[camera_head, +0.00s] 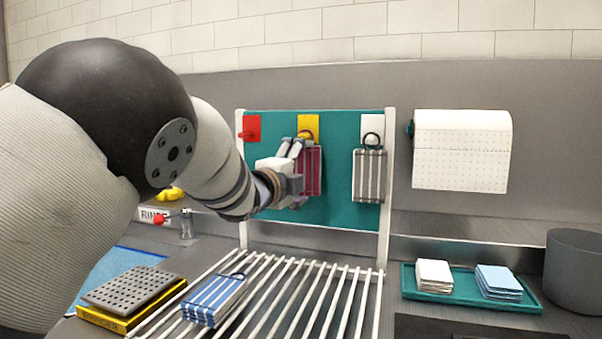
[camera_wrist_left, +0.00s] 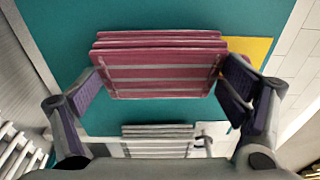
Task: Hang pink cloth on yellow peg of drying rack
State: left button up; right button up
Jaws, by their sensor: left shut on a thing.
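The drying rack (camera_head: 339,127) has a teal panel in a white frame, with a red, a yellow and a white peg. The yellow peg (camera_head: 308,121) is at the middle; its yellow plate shows in the left wrist view (camera_wrist_left: 262,48). The pink striped cloth (camera_head: 313,172) is upright in front of the panel, just under the yellow peg. Its dark loop is close to the peg; I cannot tell whether it is over it. My left gripper (camera_head: 294,184) is shut on the cloth, with one finger at each side of the cloth in the wrist view (camera_wrist_left: 158,79).
A grey striped cloth (camera_head: 369,176) hangs at the white peg (camera_head: 372,127). The red peg (camera_head: 250,128) is bare. A blue striped cloth (camera_head: 214,300) lies on the white slats (camera_head: 318,290). A teal tray (camera_head: 470,297) with folded cloths is at right, beside a grey bin (camera_head: 576,272).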

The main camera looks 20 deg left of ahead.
pick_arm(q)
jog(key=o, duration=0.9)
jog(key=shift+w, duration=0.1)
